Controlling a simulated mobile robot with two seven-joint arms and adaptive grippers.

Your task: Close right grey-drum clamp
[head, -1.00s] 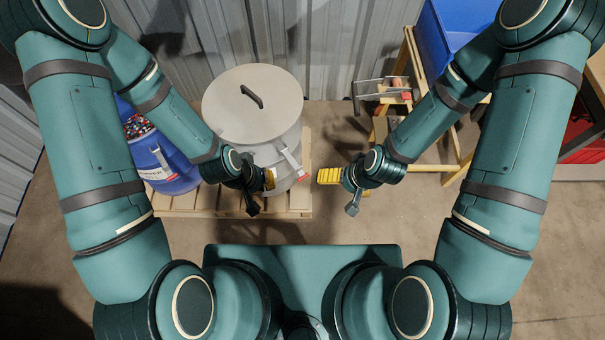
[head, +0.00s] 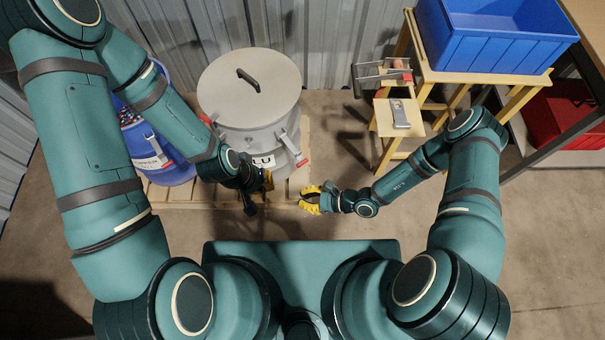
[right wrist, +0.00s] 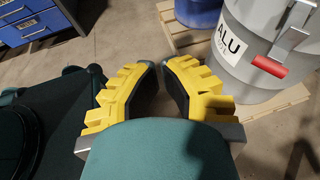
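The grey drum (head: 258,128) stands on a pallet with its lid (head: 249,84) on. Its right clamp (head: 291,147) is a metal lever with a red tip, angled down and away from the wall. In the right wrist view the clamp lever (right wrist: 293,32) stands off the drum, its red tip (right wrist: 270,67) near the ALU label. My right gripper (head: 309,198) is in front of and below the clamp, apart from it. Its yellow fingers (right wrist: 160,65) are empty, with a gap between the tips. My left gripper (head: 266,181) is near the drum's front; its fingers are partly hidden.
A blue drum (head: 165,162) stands left of the grey drum on the pallet (head: 205,198). A wooden stand (head: 386,128) and a blue bin (head: 500,50) are at the right. A red bin (head: 568,115) is farther right. Floor between pallet and stand is clear.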

